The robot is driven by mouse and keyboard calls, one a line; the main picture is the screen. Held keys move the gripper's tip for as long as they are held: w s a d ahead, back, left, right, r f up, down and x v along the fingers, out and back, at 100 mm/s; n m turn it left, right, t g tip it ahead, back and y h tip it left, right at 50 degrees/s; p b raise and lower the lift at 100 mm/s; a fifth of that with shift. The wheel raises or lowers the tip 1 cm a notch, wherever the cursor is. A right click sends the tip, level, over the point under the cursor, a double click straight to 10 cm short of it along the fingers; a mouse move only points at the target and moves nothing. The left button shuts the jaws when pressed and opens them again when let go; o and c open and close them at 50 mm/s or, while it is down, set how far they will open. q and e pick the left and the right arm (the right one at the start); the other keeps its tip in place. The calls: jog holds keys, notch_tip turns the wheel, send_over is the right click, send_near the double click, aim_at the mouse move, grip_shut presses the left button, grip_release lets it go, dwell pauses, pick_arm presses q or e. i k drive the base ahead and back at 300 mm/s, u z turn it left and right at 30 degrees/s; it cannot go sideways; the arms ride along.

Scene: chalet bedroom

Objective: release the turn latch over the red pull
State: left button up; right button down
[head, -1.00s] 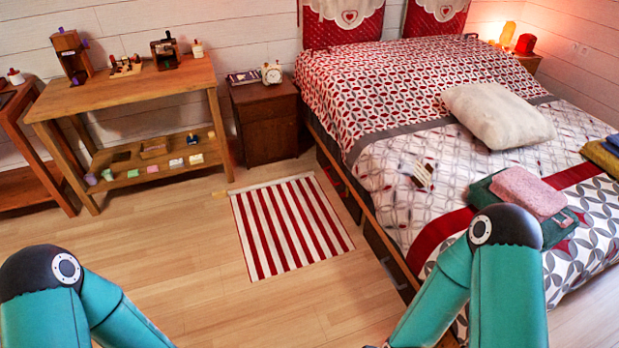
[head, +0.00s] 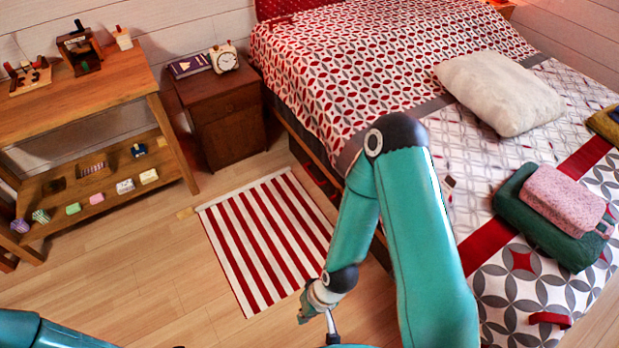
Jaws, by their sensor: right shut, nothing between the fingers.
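I cannot make out the turn latch or the red pull for certain in the head view. A small wooden box with dark and red parts (head: 80,48) stands on the table at the upper left. A wooden board with red and dark pieces (head: 28,76) lies left of it. My right gripper (head: 330,324) is low at the bottom centre, small and partly hidden by my own arm. It is shut and empty, in front of the striped rug and well away from the table. My left gripper is out of view; only part of that arm shows at the lower left.
The wooden table (head: 100,95) has a lower shelf (head: 115,190) with several small blocks. A nightstand (head: 228,125) with a clock (head: 224,58) stands beside it. The bed (head: 340,85) fills the right side. A striped rug (head: 265,235) lies on open floor.

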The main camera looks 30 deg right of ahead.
aim_at(337, 192)
jog(key=z, duration=0.25)
jog(key=i, duration=1.7)
jog(key=z, duration=0.4)
